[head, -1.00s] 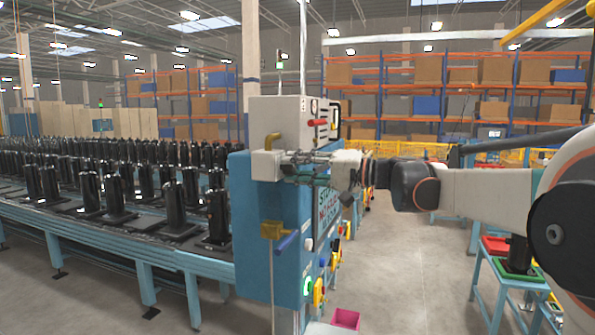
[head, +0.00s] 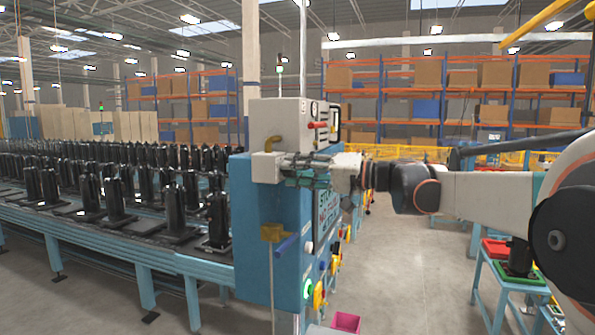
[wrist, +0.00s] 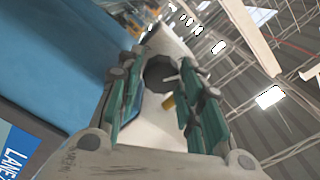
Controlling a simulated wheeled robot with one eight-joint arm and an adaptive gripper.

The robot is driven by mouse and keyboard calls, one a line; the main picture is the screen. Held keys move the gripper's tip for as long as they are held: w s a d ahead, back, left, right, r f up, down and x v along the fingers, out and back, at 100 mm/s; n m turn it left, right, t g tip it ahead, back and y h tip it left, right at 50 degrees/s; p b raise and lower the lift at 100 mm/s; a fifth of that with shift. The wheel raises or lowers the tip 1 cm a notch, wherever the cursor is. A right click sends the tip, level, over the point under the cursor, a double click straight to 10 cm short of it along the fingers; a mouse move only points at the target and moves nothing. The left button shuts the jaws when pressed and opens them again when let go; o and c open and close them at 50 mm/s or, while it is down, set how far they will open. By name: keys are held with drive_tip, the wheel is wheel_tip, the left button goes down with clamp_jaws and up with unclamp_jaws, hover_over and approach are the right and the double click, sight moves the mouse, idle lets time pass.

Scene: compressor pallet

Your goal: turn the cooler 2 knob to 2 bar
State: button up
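A dark, many-sided knob (wrist: 160,72) with a light mark shows between my fingertips in the wrist view; I cannot read its label or scale. My gripper (wrist: 156,82) is open, with one green-padded finger on each side of the knob. I cannot tell whether the fingers touch it. In the head view my gripper (head: 284,167) reaches left to a small white box (head: 265,168) on the blue machine cabinet (head: 252,205). The knob is hidden there behind the fingers.
A white-grey unit (head: 277,118) with a red part (head: 317,126) stands just above my gripper. A brass pipe (head: 272,143) rises by the white box. A yellow-brown bracket (head: 273,232) sits below. The aisle floor (head: 420,270) to the right is open.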

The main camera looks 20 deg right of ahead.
drive_tip(key=shift+o, duration=0.8)
drive_tip(key=shift+d, duration=0.1)
drive_tip(key=v, duration=1.2)
